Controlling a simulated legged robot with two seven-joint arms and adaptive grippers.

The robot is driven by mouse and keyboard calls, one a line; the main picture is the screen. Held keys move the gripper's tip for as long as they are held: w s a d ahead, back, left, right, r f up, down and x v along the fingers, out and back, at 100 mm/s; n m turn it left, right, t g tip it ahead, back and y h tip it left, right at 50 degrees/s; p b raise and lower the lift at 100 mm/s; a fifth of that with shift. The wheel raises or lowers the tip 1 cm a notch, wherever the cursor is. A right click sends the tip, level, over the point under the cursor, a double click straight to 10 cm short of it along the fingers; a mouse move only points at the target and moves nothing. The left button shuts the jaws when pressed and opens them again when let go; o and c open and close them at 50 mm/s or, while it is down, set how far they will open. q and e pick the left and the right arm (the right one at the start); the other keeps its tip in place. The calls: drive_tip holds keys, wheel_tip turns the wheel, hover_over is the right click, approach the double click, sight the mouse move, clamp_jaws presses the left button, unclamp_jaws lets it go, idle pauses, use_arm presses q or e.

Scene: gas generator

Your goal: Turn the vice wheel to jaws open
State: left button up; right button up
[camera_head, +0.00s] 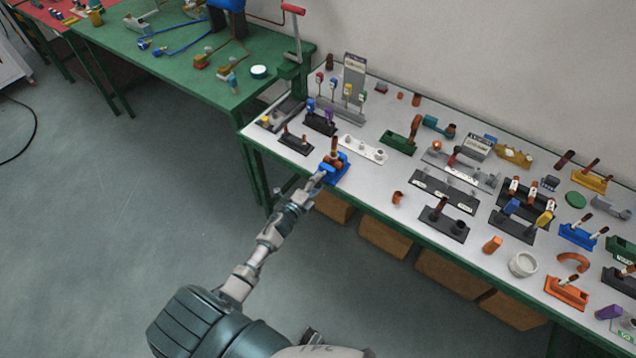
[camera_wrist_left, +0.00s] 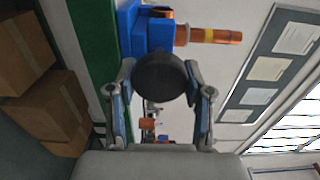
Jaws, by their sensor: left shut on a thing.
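The blue vice (camera_head: 341,172) sits at the front edge of the white-topped table, with a copper-coloured pipe (camera_head: 335,147) upright in it. In the left wrist view the vice body (camera_wrist_left: 146,35) is blue, and the pipe (camera_wrist_left: 208,35) with a yellow band juts to the right. The dark round vice wheel (camera_wrist_left: 161,77) faces the wrist camera. My left gripper (camera_head: 322,178) reaches the front of the vice and is shut on the wheel, one finger on each side. The jaw gap is hidden. My right gripper is not in view.
The white-topped table (camera_head: 374,182) holds many fixtures; a dark block with pegs (camera_head: 296,142) and a white plate (camera_head: 362,148) stand near the vice. Cardboard boxes (camera_head: 386,237) sit below the table. A green bench (camera_head: 180,70) stands at the back left. The floor at left is clear.

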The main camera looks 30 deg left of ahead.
use_arm(q)
drive_tip(key=shift+a, duration=0.2)
drive_tip(key=o, duration=1.2)
drive_tip(key=shift+c, duration=0.2)
drive_tip(key=shift+a+f, duration=0.1)
drive_tip(key=s+a, duration=0.1)
drive_tip(key=s, duration=1.1)
drive_tip(key=shift+f, duration=0.1)
